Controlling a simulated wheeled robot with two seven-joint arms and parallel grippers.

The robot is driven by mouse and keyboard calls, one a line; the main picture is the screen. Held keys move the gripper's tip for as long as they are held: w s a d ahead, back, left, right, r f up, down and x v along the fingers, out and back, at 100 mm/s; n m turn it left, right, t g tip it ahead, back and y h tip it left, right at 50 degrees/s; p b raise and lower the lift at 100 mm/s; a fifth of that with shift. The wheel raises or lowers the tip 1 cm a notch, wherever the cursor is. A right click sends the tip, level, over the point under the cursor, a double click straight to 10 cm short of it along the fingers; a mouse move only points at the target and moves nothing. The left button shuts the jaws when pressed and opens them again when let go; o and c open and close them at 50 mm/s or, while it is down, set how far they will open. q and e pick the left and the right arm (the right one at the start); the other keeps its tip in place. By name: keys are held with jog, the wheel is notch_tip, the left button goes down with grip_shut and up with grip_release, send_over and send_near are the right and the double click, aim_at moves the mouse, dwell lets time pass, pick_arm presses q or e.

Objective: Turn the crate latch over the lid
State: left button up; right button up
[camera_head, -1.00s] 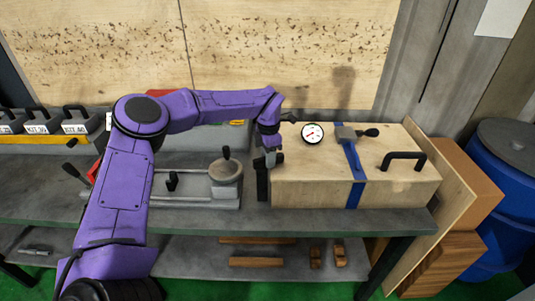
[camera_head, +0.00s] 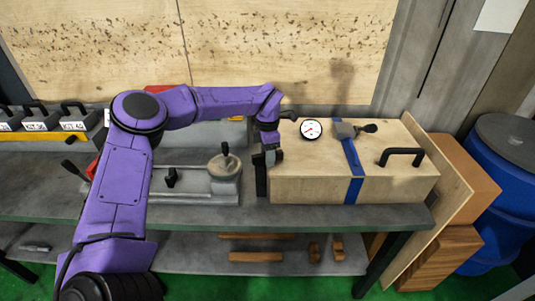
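The wooden crate (camera_head: 300,189) stands on the bench with its pale lid (camera_head: 305,155) flat on top. A blue strap (camera_head: 354,165) runs over the lid and down the front. A grey buckle with a black-knobbed lever (camera_head: 367,128) sits on the strap at the back. A black handle (camera_head: 401,156) is at the lid's right. My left gripper (camera_head: 262,175) points down at the crate's left end. Its dark fingers overlap the crate's edge, so I cannot tell whether they touch or hold anything. A small dark part (camera_head: 288,115) shows behind my wrist. My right gripper is out of view.
A round dial gauge (camera_head: 311,129) is on the lid's back left. A grey machine fixture with a handwheel (camera_head: 224,168) stands left of my gripper. A wooden board (camera_head: 440,190) leans at the crate's right, beside blue barrels (camera_head: 505,200). The bench front edge is clear.

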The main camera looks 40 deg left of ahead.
pick_arm(q)
notch_tip(320, 180, up, 11)
jog(key=b, duration=0.2)
jog(key=shift+f, duration=0.2)
dwell(0.4)
